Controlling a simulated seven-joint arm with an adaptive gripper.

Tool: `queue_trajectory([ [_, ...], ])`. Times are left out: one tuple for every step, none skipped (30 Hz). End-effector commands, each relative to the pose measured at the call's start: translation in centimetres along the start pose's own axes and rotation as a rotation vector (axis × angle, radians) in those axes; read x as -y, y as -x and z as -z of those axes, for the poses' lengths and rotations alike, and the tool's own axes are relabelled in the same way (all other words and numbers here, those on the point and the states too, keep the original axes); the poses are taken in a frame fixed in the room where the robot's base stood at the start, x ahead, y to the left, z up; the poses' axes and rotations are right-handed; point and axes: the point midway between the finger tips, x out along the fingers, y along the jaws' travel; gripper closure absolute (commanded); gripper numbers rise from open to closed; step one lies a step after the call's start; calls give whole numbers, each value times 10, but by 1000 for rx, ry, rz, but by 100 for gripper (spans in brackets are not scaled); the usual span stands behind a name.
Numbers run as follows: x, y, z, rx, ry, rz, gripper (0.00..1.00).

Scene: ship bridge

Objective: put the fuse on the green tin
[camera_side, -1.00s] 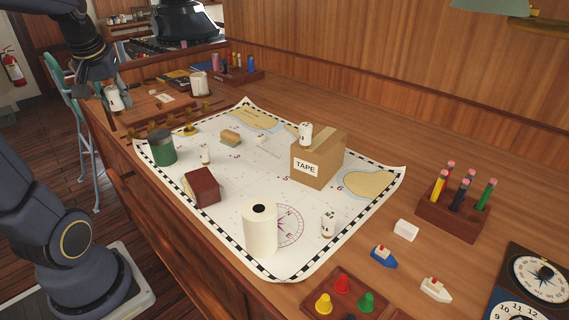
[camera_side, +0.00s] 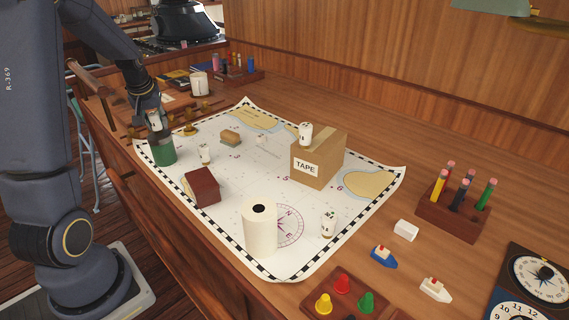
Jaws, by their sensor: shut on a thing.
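The green tin (camera_side: 162,149) stands upright on the left edge of the chart, its top partly hidden by my gripper. My gripper (camera_side: 154,118) is shut on a white fuse (camera_side: 155,121), which is upright right above the tin's lid. I cannot tell whether the fuse touches the lid. Similar white fuses stand elsewhere: one (camera_side: 205,154) on the chart just right of the tin, one (camera_side: 305,132) on top of the cardboard tape box, and one (camera_side: 328,225) near the chart's front right.
The cardboard tape box (camera_side: 320,168), a dark red box (camera_side: 202,187), a white paper roll (camera_side: 260,232) and a small tan-and-grey block (camera_side: 231,137) stand on the chart (camera_side: 235,215). A pencil block (camera_side: 450,216) and small toy boats (camera_side: 383,257) are to the right.

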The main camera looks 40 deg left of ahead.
Motion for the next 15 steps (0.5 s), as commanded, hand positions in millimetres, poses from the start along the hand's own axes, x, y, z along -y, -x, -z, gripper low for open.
queue_trajectory([
  [0, -2, -1, 0, 1, 0, 100],
  [0, -3, -1, 0, 1, 0, 100],
  [0, -3, -1, -1, 1, 0, 100],
  [0, -3, -1, -1, 1, 0, 100],
  [0, -3, -1, -1, 0, 0, 100],
  [0, -3, -1, -1, 0, 0, 100],
  [0, -2, -1, -1, 0, 0, 100],
  [0, -3, -1, -1, 0, 0, 100],
  [0, -3, -2, 0, 0, 0, 100],
  [0, -4, -2, 0, 0, 0, 100],
  [0, -5, -2, 1, 0, 0, 100],
  [0, -6, -3, 1, 0, 0, 100],
  [0, -6, -3, 0, 0, 0, 66],
  [0, -5, -3, 0, 0, 0, 63],
  [0, -5, -3, 0, 0, 0, 59],
])
